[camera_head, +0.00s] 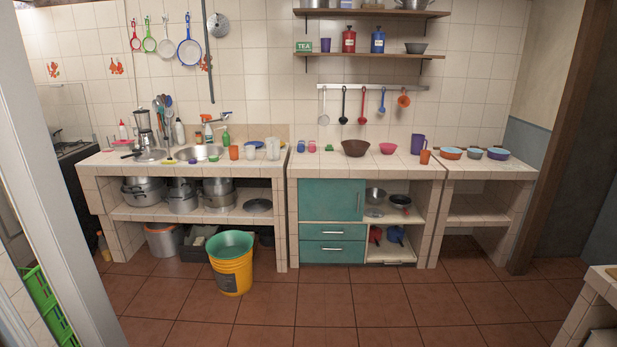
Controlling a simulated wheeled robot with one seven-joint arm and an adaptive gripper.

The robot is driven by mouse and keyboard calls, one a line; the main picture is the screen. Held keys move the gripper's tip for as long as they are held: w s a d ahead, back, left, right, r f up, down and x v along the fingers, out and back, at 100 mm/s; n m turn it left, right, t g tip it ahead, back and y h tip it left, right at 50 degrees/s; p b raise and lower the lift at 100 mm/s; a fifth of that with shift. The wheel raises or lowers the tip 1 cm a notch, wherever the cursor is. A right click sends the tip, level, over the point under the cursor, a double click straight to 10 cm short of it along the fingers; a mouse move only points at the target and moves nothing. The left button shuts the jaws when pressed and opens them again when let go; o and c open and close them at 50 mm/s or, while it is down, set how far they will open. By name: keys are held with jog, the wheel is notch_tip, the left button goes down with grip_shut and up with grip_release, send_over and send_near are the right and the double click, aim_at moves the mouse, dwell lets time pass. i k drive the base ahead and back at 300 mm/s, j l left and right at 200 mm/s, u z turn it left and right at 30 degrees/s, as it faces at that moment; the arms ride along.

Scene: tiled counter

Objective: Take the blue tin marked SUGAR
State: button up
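A blue tin (378,41) stands upright on the lower wall shelf (400,56), toward its right part. It has a pale label whose lettering is too small to read. A red tin (349,41) of similar shape stands to its left, and a dark grey bowl (416,48) to its right. My gripper is not in view.
A green TEA box (304,46) and a purple cup (325,45) share the shelf. Utensils hang from a rail (375,86) below it. The tiled counter (405,165) holds bowls and cups. A yellow bucket (232,275) stands on the floor at left; floor at centre is clear.

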aim_at(377, 41)
jog(key=i+j, duration=0.1)
jog(key=i, duration=2)
jog(key=i+j+z, duration=0.15)
jog(key=i, duration=0.35)
jog(key=i+j+z, duration=0.15)
jog(key=i, duration=0.35)
jog(key=i+j+z, duration=0.15)
jog(key=i, duration=0.3)
jog(key=i+j+z, duration=0.2)
jog(key=i, duration=0.3)
